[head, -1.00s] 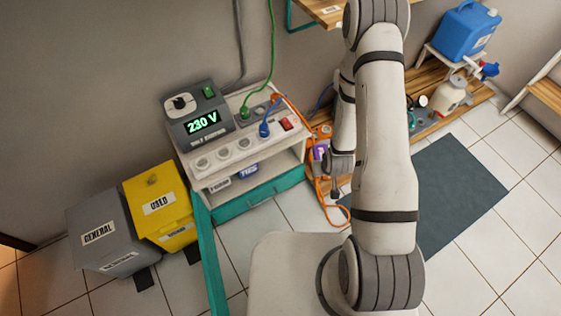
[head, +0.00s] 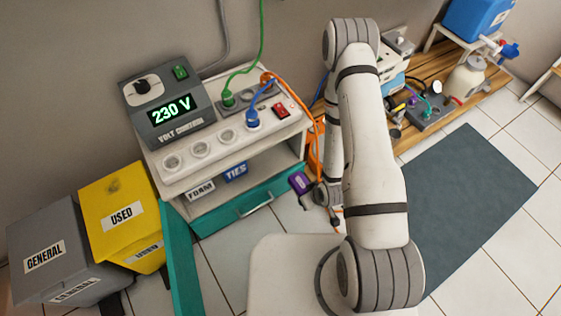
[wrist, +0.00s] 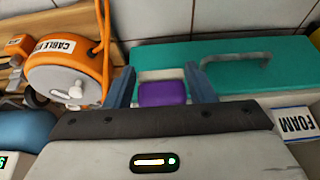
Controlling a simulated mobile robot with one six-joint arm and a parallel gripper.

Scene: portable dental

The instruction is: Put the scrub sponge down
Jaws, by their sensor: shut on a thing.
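The scrub sponge, purple with a paler side, is between my gripper's two fingers (wrist: 162,80) in the wrist view, where its purple face (wrist: 162,94) shows. My gripper is shut on it. In the head view the sponge (head: 300,183) shows as a small purple block just left of my gripper (head: 316,190), in front of the cart's right end. My arm hides part of the gripper there. The sponge is held beside the teal drawer (head: 215,218); I cannot tell its exact height above the floor.
The white cart (head: 180,183) carries a voltage unit (head: 165,105), sockets and cables. An orange cable reel (wrist: 65,75) stands close by. Yellow (head: 125,205) and grey (head: 45,255) bins stand left. A wooden shelf (head: 445,120) is at back right. A dark mat (head: 465,215) lies bare.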

